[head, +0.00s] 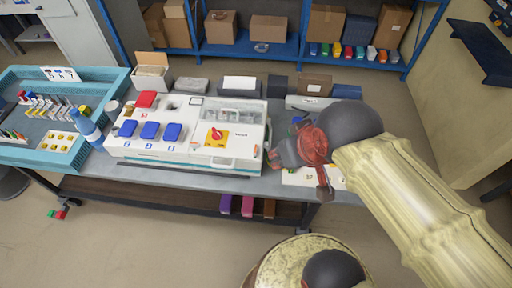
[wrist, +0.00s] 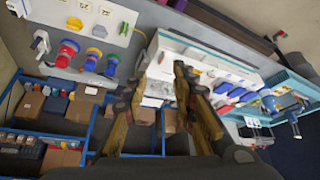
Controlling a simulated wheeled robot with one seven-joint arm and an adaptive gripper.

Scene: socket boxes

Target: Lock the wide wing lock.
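My gripper (head: 300,172) is over the right end of the bench, beside the large white socket box (head: 190,132). In the wrist view its two brown fingers (wrist: 156,88) stand apart with nothing between them. I cannot tell which fitting is the wide wing lock. In the head view my gripper mostly hides this panel (head: 297,179).
The white box has blue covers (head: 150,131) and a red switch (head: 217,134) on a yellow plate. A blue tray (head: 62,159) of small parts and a spray bottle (head: 87,128) stand left. Small boxes line the bench's back edge. Blue shelves (head: 245,48) stand behind.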

